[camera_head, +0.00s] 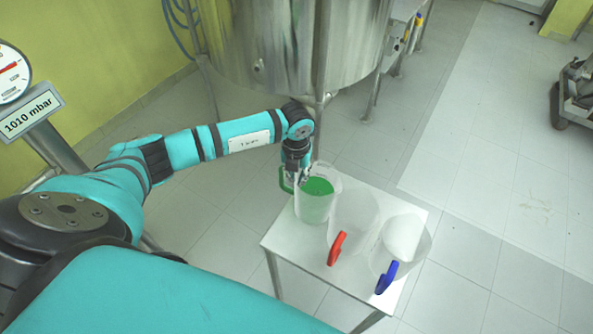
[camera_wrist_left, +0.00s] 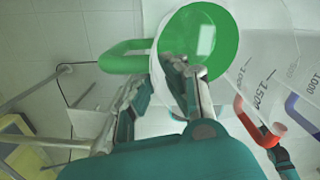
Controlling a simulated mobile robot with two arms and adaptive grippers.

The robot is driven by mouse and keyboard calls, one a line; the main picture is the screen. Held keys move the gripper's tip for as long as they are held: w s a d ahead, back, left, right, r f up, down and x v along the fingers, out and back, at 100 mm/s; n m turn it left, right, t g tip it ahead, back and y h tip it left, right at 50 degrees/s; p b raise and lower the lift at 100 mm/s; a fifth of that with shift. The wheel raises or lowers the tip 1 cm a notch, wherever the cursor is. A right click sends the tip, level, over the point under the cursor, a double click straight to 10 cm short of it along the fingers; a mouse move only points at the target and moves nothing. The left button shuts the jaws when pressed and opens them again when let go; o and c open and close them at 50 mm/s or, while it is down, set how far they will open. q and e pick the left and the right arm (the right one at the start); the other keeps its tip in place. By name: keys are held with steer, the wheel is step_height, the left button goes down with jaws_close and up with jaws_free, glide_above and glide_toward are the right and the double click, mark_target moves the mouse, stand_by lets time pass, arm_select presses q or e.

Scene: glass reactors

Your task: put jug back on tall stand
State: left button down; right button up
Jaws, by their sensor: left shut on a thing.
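A clear jug with a green handle and green inside it (camera_head: 316,208) is upright at the far left corner of a white-topped stand (camera_head: 290,243). I cannot tell whether its base touches the top. My left gripper (camera_head: 298,180) is shut at the jug's green handle, on the jug's left side. In the left wrist view the green handle (camera_wrist_left: 125,57) lies beyond the fingers (camera_wrist_left: 165,95), and the round green area (camera_wrist_left: 197,50) fills the jug's mouth. The exact grip contact is partly hidden. My right gripper is not in view.
A clear jug with a red handle (camera_head: 352,218) and one with a blue handle (camera_head: 402,241) stand beside it on the same top. A large steel vessel (camera_head: 290,45) is behind. A gauge post marked 1010 mbar (camera_head: 34,110) stands at left. Open floor lies to the right.

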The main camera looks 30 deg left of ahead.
arm_select(q)
steer(key=c, duration=1.9)
jaws_free()
steer(key=shift+s+f, duration=0.1)
steer(key=o, duration=0.5)
steer(key=shift+d, duration=0.1)
step_height(320, 180, up, 12)
steer(key=b, duration=0.4)
steer(key=shift+s, duration=0.15)
